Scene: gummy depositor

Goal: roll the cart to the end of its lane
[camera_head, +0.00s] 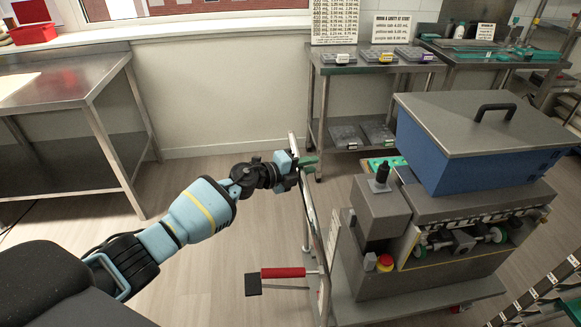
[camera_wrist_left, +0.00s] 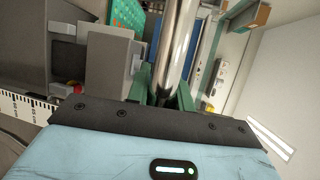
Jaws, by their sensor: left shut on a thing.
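The cart (camera_head: 410,298) stands right of centre in the head view, a low metal platform with an upright tubular handle frame (camera_head: 318,235) at its left end. It carries a grey depositor machine (camera_head: 440,205) with a blue hopper (camera_head: 492,155) under a grey lid. My left gripper (camera_head: 307,162) is at the top of the handle frame. In the left wrist view its green fingers (camera_wrist_left: 165,98) are shut on the shiny handle bar (camera_wrist_left: 178,45). My right gripper is not in view.
A steel table (camera_head: 90,85) stands at the left and steel shelving (camera_head: 335,68) with trays at the back. A red-gripped lever with a black pedal (camera_head: 282,273) sticks out left of the cart. Wooden floor (camera_head: 215,265) is clear left of the cart. A striped rail (camera_head: 545,290) lies at lower right.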

